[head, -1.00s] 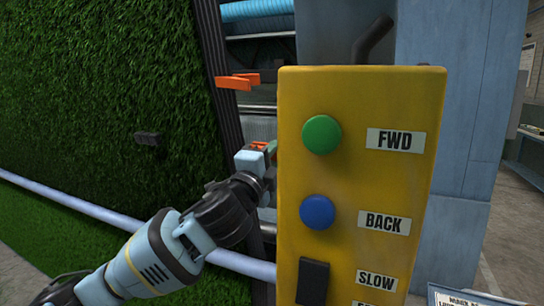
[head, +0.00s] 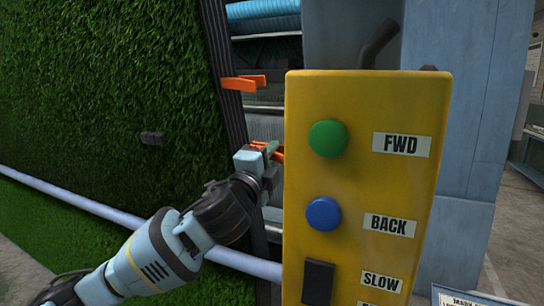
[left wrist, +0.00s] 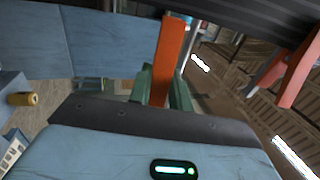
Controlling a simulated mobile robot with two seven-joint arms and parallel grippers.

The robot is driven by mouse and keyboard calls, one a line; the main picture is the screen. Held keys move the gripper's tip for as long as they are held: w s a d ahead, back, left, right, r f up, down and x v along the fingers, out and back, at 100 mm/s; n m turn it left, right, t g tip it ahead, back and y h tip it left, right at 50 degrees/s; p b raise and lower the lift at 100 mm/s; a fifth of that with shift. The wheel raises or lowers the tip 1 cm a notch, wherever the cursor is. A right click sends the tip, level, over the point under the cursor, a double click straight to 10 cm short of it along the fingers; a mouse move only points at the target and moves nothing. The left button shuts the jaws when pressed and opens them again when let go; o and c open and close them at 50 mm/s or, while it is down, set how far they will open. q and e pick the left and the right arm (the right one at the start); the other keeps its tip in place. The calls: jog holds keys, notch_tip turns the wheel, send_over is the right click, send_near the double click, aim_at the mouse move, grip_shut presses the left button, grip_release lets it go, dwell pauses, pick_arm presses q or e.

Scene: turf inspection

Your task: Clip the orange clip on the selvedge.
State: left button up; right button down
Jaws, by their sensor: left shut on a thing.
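My left gripper (head: 270,153) is shut on an orange clip (head: 279,150), beside the black selvedge (head: 228,110) of the turf (head: 110,80). In the left wrist view the held clip (left wrist: 171,55) stands up between the green fingers, pointing towards the dark strip (left wrist: 225,12) along the top. Whether it touches the selvedge I cannot tell; the gripper hides part of it in the head view. A second orange clip (head: 243,82) sits on the selvedge higher up; it also shows at the right of the left wrist view (left wrist: 292,75). My right gripper is not in view.
A yellow control box (head: 360,180) with green and blue buttons stands close to the right of my left gripper. A pale horizontal bar (head: 100,213) crosses low in front of the turf. A small dark block (head: 152,139) is on the turf face.

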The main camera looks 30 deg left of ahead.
pick_arm(q)
jog(key=shift+s+a+p, duration=0.1)
jog(key=shift+a+p, duration=0.2)
jog(key=shift+a, duration=0.9)
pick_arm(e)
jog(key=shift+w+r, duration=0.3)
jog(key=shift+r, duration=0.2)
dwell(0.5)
pick_arm(q)
jog(key=shift+a, duration=0.9)
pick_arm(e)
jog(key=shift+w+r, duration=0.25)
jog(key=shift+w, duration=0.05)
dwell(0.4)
pick_arm(q)
jog(key=shift+p, duration=0.4)
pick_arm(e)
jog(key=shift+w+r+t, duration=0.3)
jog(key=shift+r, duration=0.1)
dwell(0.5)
pick_arm(q)
jog(key=o, duration=0.9)
jog(key=shift+s+a, duration=0.1)
jog(key=shift+s, duration=0.1)
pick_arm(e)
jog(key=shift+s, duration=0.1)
pick_arm(q)
jog(key=shift+w, duration=0.1)
